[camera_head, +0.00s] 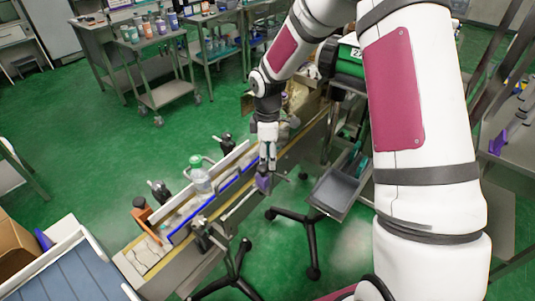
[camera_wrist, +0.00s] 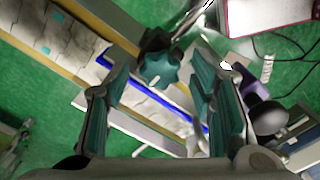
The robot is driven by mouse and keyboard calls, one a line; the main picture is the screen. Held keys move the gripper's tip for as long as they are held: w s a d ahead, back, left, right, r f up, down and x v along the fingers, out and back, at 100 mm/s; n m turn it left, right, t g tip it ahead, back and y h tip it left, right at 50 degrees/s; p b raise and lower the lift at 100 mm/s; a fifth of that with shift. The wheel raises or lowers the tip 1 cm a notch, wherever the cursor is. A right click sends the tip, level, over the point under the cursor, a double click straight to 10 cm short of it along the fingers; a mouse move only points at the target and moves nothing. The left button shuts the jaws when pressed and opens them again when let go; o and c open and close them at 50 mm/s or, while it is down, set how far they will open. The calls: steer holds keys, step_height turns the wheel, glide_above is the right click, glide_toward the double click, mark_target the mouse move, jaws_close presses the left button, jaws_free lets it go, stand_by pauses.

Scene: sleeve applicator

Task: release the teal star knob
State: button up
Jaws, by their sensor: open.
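The teal star knob (camera_wrist: 158,69) shows in the wrist view, upper middle, on a dark mount with a metal rod. It lies between the lines of my two fingers, with a gap on each side. My gripper (camera_wrist: 161,84) is open, its teal-padded fingers apart and nothing held. In the head view my gripper (camera_head: 267,162) hangs over the conveyor, pointing down. I cannot make out the knob there; my gripper seems to hide it.
The conveyor (camera_head: 172,261) with a blue guide rail (camera_head: 213,206) runs below. A clear bottle (camera_head: 201,180) stands on it, left of my gripper. A grey tray (camera_head: 336,190) is to the right. Stool-like black legs (camera_head: 311,245) stand on the green floor.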

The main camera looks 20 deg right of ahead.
mark_target(268, 158)
step_height(268, 158, up, 12)
stand_by(0.5)
stand_by(0.3)
steer(key=s+r+m+t+h, duration=0.1)
steer(key=s+r+m+t, duration=0.2)
steer(key=s+r+m, duration=0.75)
steer(key=s+r+m+t, duration=0.1)
steer(key=s+r+m, duration=0.1)
steer(key=s, duration=0.7)
steer(key=s+r+m+t+y, duration=0.1)
steer(key=s+r, duration=0.3)
steer(key=s, duration=0.5)
steer(key=shift+d+m, duration=0.25)
steer(key=shift+m, duration=0.3)
steer(key=shift+w, duration=0.1)
